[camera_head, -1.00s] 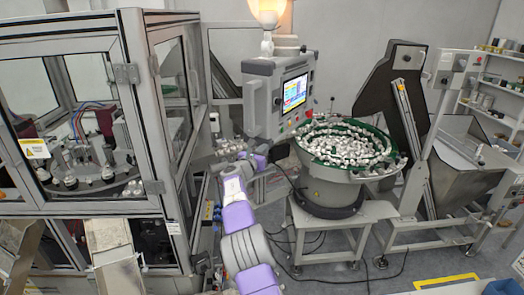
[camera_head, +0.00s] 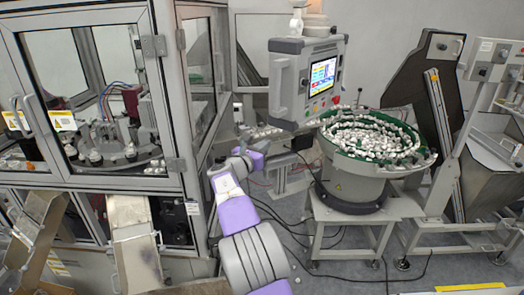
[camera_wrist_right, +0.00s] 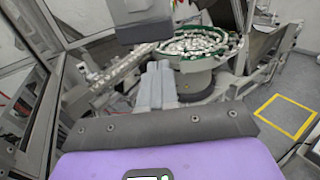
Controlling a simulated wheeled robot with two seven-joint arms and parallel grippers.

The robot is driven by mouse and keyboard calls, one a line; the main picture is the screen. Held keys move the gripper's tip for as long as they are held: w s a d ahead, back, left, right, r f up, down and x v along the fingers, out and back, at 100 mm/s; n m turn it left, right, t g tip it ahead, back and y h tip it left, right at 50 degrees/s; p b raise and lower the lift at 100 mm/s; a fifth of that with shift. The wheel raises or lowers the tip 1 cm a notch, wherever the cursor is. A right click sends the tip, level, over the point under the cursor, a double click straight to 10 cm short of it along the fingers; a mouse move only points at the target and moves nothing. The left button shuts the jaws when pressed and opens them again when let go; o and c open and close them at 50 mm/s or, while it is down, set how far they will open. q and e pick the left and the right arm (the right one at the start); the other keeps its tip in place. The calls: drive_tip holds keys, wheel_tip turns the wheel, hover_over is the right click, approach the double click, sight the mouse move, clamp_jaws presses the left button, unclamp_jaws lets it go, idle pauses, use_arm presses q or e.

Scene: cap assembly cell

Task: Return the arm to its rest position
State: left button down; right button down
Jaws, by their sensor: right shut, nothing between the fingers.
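My right arm, purple and grey, comes up from the bottom of the head view. Its gripper (camera_head: 266,146) is small there and hard to make out against the machinery behind it. In the right wrist view the grey fingers of the right gripper (camera_wrist_right: 159,72) are together, with nothing between them. They point towards the bowl feeder (camera_wrist_right: 196,50) and are apart from it. My left arm and gripper are not in view.
A glazed machine enclosure (camera_head: 95,185) stands at the left, with metal chutes (camera_head: 135,240) below it. A control panel (camera_head: 308,80) stands above the arm. The bowl feeder (camera_head: 348,180), filled with white caps, is to the right. Open floor lies at the lower right.

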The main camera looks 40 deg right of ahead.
drive_tip(key=a+f+m+g+y+b, duration=0.1)
drive_tip(key=a+f+y, duration=0.15)
drive_tip(key=f, duration=1.05)
drive_tip(key=a+f+m+y+b, duration=0.15)
drive_tip(key=f+y, duration=0.25)
drive_tip(key=f, duration=0.9)
drive_tip(key=s+a+f+m+g+y+b, duration=0.1)
drive_tip(key=s+a+f+m+y, duration=0.15)
drive_tip(key=a+f, duration=0.45)
drive_tip(key=s+a+f+m+g+y+b, duration=0.1)
drive_tip(key=s+a+f+y, duration=0.2)
drive_tip(key=f, duration=0.8)
drive_tip(key=s+a+f+m+g+y+b, duration=0.25)
drive_tip(key=s+a+f+m+y, duration=0.45)
drive_tip(key=s+a+f, duration=0.85)
drive_tip(key=s+a+f+m+y+b, duration=0.2)
drive_tip(key=s+a+f+m+b, duration=0.2)
drive_tip(key=s+a+m, duration=0.6)
drive_tip(key=shift+s+f+m, duration=0.2)
drive_tip(key=shift+s+m, duration=0.7)
drive_tip(key=shift+s, duration=0.15)
